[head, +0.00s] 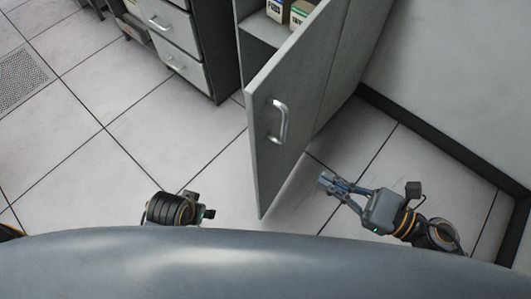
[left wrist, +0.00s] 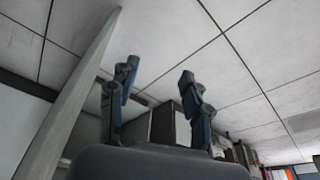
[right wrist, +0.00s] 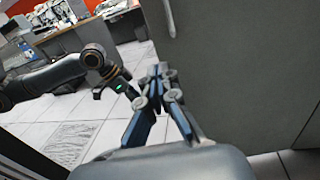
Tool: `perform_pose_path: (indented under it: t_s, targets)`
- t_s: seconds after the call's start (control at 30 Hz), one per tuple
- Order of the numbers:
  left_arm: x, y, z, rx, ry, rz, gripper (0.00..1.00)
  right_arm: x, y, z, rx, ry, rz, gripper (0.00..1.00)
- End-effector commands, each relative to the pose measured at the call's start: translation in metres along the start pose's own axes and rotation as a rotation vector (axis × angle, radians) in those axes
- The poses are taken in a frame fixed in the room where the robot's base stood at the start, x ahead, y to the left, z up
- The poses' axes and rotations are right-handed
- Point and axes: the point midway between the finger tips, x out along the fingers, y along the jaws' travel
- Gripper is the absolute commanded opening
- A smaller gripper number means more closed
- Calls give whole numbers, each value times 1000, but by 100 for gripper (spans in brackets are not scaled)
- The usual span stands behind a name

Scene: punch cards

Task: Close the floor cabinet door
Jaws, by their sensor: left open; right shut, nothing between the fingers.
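The floor cabinet (head: 258,48) stands at the top of the head view, with its grey door (head: 300,90) swung wide open toward me. A curved metal handle (head: 281,121) is on the door's outer face; part of it shows in the right wrist view (right wrist: 170,18). My right gripper (head: 326,180) is shut and empty, right of the door on its handle side, apart from it in the head view. My left arm is left of the door; its fingers are hidden in the head view. In the left wrist view my left gripper (left wrist: 158,71) is open and empty, beside the door (left wrist: 70,100).
Boxes (head: 299,12) stand on a shelf inside the cabinet. A drawer unit (head: 178,48) stands left of it. A wall with a dark baseboard (head: 440,140) runs along the right. The tiled floor left of the door is clear.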

Motion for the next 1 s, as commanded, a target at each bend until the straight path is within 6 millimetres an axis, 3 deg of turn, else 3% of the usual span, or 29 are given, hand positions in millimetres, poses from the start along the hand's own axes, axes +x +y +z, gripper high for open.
perform_pose_path:
  t_s: [0.17, 0.6, 0.8, 1.0]
  targets:
    - [8, 0, 2, 1, -7, 1, 49, 27, -2, 4, -1, -5, -2, 0]
    - [61, 3, 24, 6, -37, 6, 49, 115, -2, 4, 4, -4, -4, 0]
    - [73, 4, 31, 7, -43, 7, 49, 133, -3, 2, 5, -2, -6, 0]
    - [76, 4, 32, 8, -42, 7, 49, 136, -2, 1, 6, -1, -6, 0]
